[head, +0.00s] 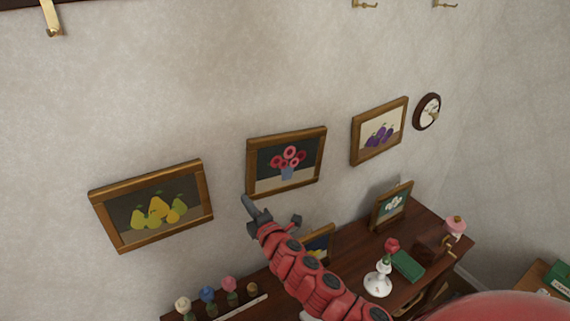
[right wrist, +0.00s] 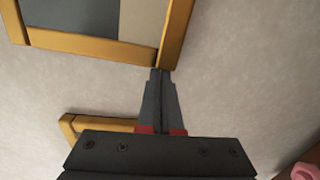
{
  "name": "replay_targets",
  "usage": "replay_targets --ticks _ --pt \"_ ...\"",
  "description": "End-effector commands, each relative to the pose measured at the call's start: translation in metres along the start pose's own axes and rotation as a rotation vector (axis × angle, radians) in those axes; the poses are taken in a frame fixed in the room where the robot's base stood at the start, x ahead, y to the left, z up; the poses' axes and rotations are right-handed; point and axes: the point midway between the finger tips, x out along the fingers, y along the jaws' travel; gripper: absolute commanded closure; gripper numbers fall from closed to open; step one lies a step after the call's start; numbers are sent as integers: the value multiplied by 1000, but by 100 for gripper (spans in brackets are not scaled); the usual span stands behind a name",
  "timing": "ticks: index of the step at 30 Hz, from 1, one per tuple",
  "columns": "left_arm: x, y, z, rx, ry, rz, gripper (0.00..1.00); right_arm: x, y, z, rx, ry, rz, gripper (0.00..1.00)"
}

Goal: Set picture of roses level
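The picture of roses (head: 313,139) hangs on the wall between two other pictures. It shows pink-red flowers in a blue vase, in a wooden frame. Its top edge slopes less than its neighbours' in the head view, so it looks slightly turned from them. My right gripper (head: 246,203) is at its lower left corner, fingers shut and empty. In the right wrist view, the fingertips (right wrist: 158,74) meet the corner of the frame (right wrist: 176,35); I cannot tell whether they press on it. My left gripper is not in view.
The pears picture (head: 107,241) hangs left, the plums picture (head: 380,108) and a round clock (head: 427,111) right. Below is a dark wooden surface (head: 345,243) with small pictures, a white vase (head: 378,283), a green book (head: 407,266) and flower ornaments (head: 229,291). Brass hooks (head: 365,4) are above.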

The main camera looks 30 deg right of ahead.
Motion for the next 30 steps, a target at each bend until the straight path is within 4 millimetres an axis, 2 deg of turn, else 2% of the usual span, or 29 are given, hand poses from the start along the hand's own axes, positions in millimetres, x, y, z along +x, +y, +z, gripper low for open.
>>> replay_targets --ticks 30 --pt "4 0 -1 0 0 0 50 0 0 14 0 -3 -1 100"
